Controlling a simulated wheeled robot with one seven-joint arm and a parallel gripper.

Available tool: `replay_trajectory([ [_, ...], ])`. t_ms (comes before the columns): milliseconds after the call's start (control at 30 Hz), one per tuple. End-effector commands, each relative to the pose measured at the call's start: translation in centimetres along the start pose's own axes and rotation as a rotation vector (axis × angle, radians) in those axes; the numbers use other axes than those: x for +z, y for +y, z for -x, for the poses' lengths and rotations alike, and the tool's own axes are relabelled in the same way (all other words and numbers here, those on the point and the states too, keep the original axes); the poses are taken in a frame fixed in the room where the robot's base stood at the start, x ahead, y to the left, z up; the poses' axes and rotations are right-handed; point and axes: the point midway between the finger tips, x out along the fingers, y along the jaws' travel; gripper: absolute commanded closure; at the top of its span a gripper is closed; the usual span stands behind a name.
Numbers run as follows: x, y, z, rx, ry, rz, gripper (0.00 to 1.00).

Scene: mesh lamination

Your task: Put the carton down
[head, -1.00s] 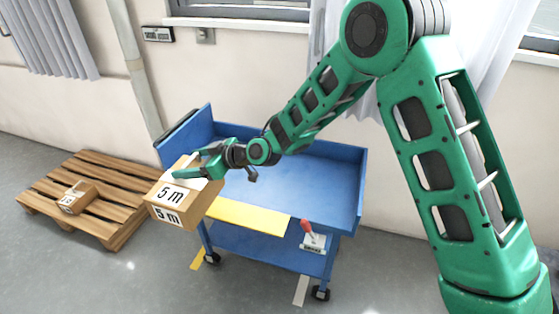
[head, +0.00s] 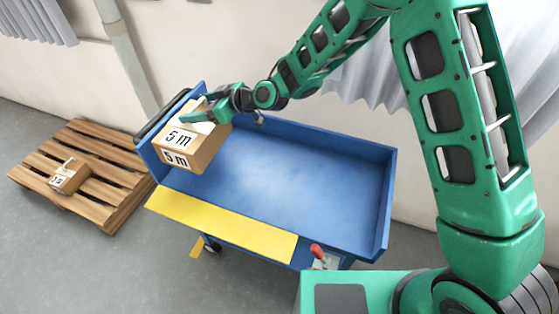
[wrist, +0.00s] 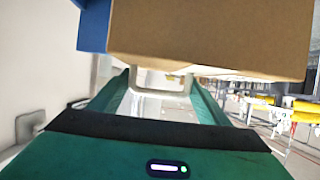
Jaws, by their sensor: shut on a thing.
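A brown carton marked "5 m" (head: 207,152) is held by my gripper (head: 196,117) at the left end of the blue cart (head: 290,185). The gripper is shut on the carton's upper part. In the head view the carton overlaps the cart's tray, and I cannot tell whether its underside touches the tray. In the wrist view the carton (wrist: 210,38) fills the top, beyond the green fingers (wrist: 160,95).
The cart has a yellow front strip (head: 220,222), raised blue walls and a red-knobbed lever (head: 317,251). The tray's middle and right are bare. A wooden pallet (head: 112,165) on the left floor bears a smaller carton (head: 66,178).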

Motion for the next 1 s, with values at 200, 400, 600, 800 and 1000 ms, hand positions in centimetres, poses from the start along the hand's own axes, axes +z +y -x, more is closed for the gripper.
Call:
replay_trajectory([
  [200,1.6,1.0,1.5,0.009,-0.002,-0.007,0.85],
  [400,5.2,1.9,4.3,0.014,-0.002,-0.011,0.85],
  [600,8.8,2.6,6.9,0.016,-0.002,-0.012,0.85],
  [800,10.8,2.9,8.4,0.015,0.001,-0.009,0.85],
  [1000,11.6,2.9,8.6,0.014,0.001,-0.008,0.85],
])
